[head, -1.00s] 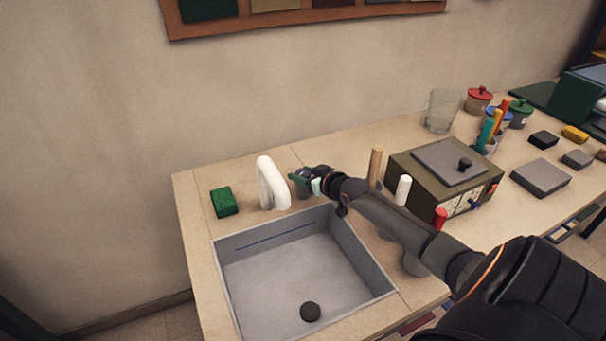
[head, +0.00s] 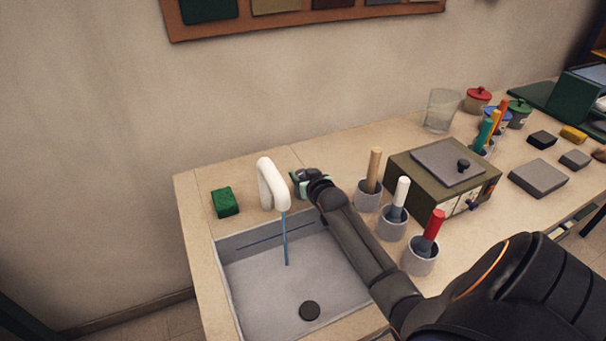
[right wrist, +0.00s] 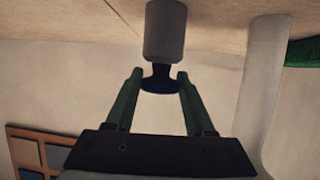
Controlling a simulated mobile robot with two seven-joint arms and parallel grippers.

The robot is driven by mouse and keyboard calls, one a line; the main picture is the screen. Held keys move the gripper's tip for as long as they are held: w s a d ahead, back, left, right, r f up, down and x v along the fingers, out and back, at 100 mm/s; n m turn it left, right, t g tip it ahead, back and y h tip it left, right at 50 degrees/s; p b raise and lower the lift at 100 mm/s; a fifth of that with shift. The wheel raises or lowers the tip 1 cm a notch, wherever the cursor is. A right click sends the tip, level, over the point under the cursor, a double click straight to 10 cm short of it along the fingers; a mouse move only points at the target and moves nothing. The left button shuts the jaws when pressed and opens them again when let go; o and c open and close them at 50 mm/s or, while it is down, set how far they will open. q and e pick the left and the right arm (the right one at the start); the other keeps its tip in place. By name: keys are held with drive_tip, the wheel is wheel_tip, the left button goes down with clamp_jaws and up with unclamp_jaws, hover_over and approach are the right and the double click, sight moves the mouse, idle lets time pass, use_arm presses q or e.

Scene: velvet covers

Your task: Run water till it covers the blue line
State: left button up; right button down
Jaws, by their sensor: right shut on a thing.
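The white tap (head: 272,184) stands at the sink's back edge, and a thin stream of water (head: 285,240) runs from it. The grey sink (head: 222,270) has a blue line (head: 260,243) on its back wall, and it is uncovered. A dark round plug (head: 309,311) lies on the floor of the sink; I cannot make out any water depth. My right gripper (head: 302,182) is just right of the tap. In the right wrist view its fingers (right wrist: 161,78) are closed around a dark blue lever (right wrist: 158,84) on a grey post (right wrist: 164,32). My left gripper is out of view.
A green sponge (head: 225,202) lies left of the tap. Three grey pots with handles (head: 366,196) stand right of the sink, close to my right arm. A box (head: 420,175) with a lid and a clear glass (head: 440,110) stand farther back.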

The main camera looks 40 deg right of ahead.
drive_tip(key=shift+r, duration=0.1)
idle(0.3)
drive_tip(key=shift+c, duration=1.3)
unclamp_jaws()
drive_tip(key=shift+s, duration=0.1)
drive_tip(key=shift+s+a, duration=0.15)
drive_tip(key=shift+s, duration=0.05)
drive_tip(key=v, duration=1.1)
drive_tip(key=shift+s+a+r, duration=0.2)
drive_tip(key=shift+a+r, duration=0.1)
drive_tip(key=shift+a, duration=0.05)
